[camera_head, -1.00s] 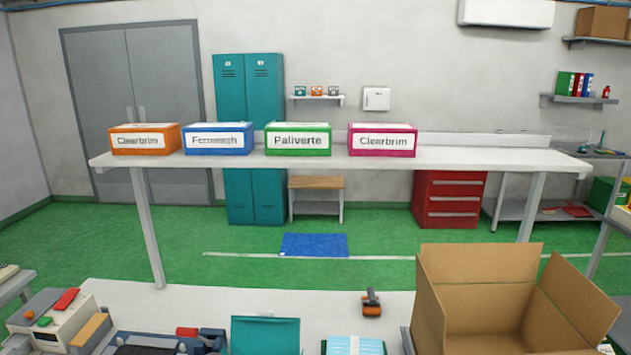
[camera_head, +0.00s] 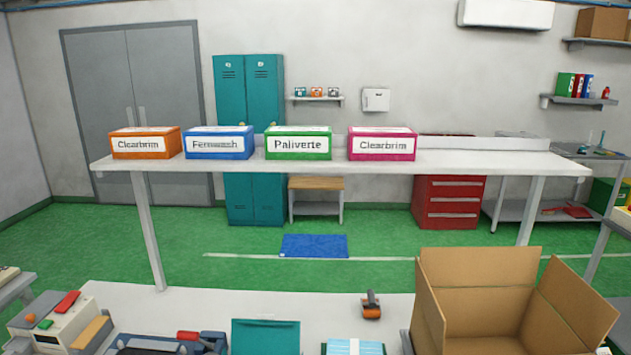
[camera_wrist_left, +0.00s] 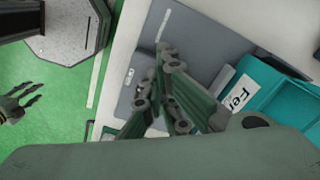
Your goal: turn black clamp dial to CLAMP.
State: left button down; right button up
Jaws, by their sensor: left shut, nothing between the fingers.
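I cannot make out the black clamp dial or a CLAMP mark in either view. In the left wrist view my left gripper (camera_wrist_left: 165,88) is shut and empty, its linked fingers together. It shows over a grey-blue machine (camera_wrist_left: 205,35) on the pale worktop; I cannot tell how far above. A blue-grey machine with a red block (camera_head: 187,335) stands at the bottom of the head view, cut off by the frame. Neither gripper shows in the head view. A dark green finger-like part (camera_wrist_left: 18,105) at the left wrist view's edge may be my right gripper, its state unclear.
A teal bin (camera_head: 265,338) stands right of the blue-grey machine. Further right are a dark-and-orange tool (camera_head: 371,305) and an open cardboard box (camera_head: 478,310). A beige device with buttons (camera_head: 55,322) is at left. A raised shelf (camera_head: 340,166) holds labelled boxes behind.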

pick_arm(q)
jog(key=shift+s+a+r+p, duration=0.1)
jog(key=shift+r+p, duration=1.05)
jog(key=shift+p, duration=0.05)
jog(key=shift+a+r+p, duration=0.1)
jog(key=shift+r+p, duration=1)
jog(key=shift+p, duration=0.1)
jog(key=shift+r+b, duration=0.35)
jog(key=shift+r, duration=0.35)
